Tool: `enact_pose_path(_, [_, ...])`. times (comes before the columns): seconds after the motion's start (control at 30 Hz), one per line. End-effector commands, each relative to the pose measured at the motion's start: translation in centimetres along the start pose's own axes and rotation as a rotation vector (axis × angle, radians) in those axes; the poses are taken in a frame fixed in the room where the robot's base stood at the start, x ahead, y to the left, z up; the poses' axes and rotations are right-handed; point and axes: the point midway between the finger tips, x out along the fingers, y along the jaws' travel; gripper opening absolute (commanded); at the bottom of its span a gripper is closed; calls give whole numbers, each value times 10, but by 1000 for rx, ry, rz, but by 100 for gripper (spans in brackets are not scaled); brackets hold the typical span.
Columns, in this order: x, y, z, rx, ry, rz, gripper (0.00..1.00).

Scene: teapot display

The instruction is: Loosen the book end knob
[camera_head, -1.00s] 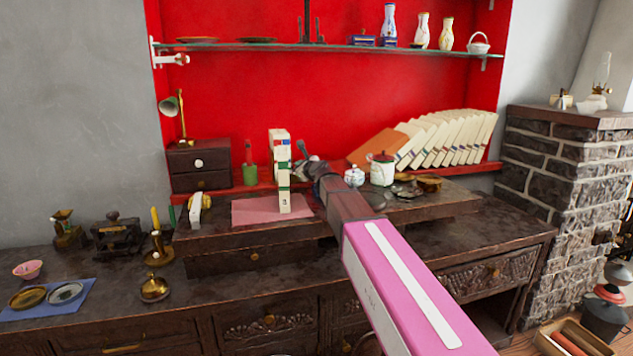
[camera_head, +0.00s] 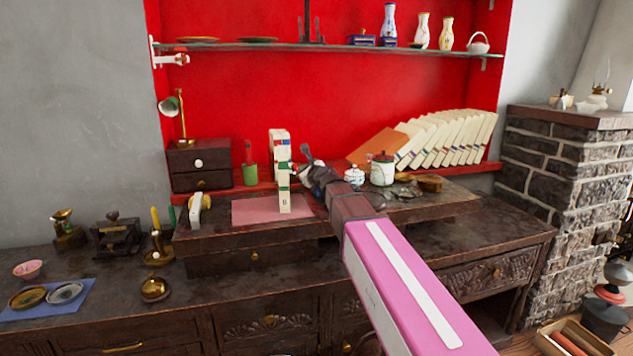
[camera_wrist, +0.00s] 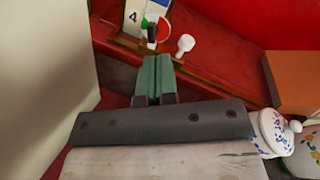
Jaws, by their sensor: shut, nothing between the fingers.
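In the wrist view a small white knob (camera_wrist: 185,45) stands out near the red ledge, just ahead and to the right of my fingertips. It looks like the book end knob, though its mount is not clear. Beside it on the left is a white book-like block (camera_wrist: 141,14) marked "4", with a dark peg (camera_wrist: 152,36) in front. My gripper (camera_wrist: 157,60) has green fingers shut together, empty and apart from the knob. In the head view my gripper (camera_head: 307,152) is just right of the upright white books (camera_head: 283,172); the knob cannot be made out there.
A large pale surface (camera_wrist: 45,80) stands close on the left in the wrist view. A blue-patterned lidded pot (camera_wrist: 273,132) is at lower right, and an orange-brown book (camera_wrist: 295,82) at right. In the head view, leaning white books (camera_head: 450,140) fill the right ledge.

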Motion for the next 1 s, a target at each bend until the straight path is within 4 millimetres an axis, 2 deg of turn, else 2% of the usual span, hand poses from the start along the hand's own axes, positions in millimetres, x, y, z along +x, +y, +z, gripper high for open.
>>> enact_pose_path(0.57, [-8,-2,-11,-1,0,0,0])
enact_pose_path(0.77, [4,-5,-11,-1,0,0,0])
enact_pose_path(1.0, [31,-12,-11,0,0,0,0])
